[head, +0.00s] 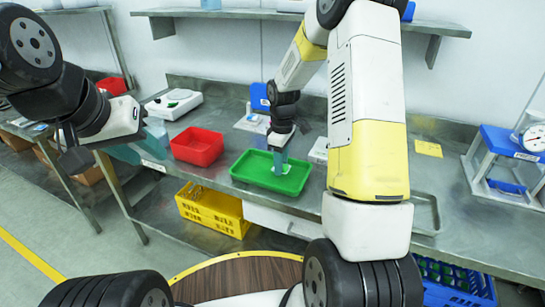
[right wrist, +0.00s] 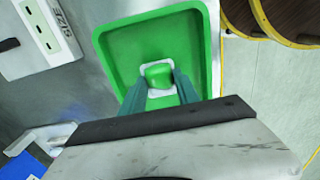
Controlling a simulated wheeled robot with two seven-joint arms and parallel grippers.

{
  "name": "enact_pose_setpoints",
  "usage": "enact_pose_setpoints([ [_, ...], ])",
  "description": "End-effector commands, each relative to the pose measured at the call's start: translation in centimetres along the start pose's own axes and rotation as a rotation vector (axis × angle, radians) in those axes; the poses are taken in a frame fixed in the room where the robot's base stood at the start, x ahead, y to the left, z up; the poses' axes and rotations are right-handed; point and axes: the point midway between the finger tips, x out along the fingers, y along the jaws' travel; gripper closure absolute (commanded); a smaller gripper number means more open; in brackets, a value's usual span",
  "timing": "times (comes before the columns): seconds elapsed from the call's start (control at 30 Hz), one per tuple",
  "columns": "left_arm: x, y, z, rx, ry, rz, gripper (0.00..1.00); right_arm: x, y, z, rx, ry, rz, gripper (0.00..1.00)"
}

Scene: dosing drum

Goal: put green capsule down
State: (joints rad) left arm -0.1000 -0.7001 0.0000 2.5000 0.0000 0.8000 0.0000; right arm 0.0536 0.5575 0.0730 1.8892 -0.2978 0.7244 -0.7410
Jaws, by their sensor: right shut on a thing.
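The green capsule (right wrist: 158,74) shows in the right wrist view between the two teal fingers of my right gripper (right wrist: 160,84). My right gripper is shut on it. A small white square piece (right wrist: 142,72) shows around the capsule, over the floor of the green tray (right wrist: 122,45). I cannot tell whether the capsule touches it. In the head view my right gripper (head: 279,162) points down into the green tray (head: 252,182), and its fingers hide the capsule. My left gripper (head: 141,141) is at the left, its teal fingers apart and empty, near the bench's front edge.
A red bin (head: 197,147) stands left of the green tray. A white device (head: 174,104) is behind it. A blue-and-white stand with a dial (head: 507,155) is at the right. A yellow crate (head: 213,209) is below the bench. A shelf (head: 250,15) runs above.

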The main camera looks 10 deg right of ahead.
Motion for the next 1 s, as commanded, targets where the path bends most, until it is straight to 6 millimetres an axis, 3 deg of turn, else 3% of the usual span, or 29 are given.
enact_pose_setpoints([
  [0.13,0.0,0.0,0.0,0.0,0.0,0.0,0.64,2.2,-0.1,0.0,-0.002,-0.001,-0.001,1.0],
  [0.5,0.0,0.0,0.0,0.0,0.0,0.0,0.64,2.6,-0.1,0.0,-0.001,0.0,0.0,1.0],
  [0.53,0.0,0.0,0.0,0.0,0.0,0.0,0.64,2.6,0.0,0.0,-0.001,0.0,0.001,0.57],
  [0.6,0.0,0.0,0.0,0.0,0.0,0.0,0.64,2.5,0.0,0.0,-0.001,0.0,0.001,0.43],
  [1.0,0.0,0.0,0.0,0.0,0.0,0.0,0.64,2.1,0.0,0.0,0.0,0.001,0.002,0.41],
])
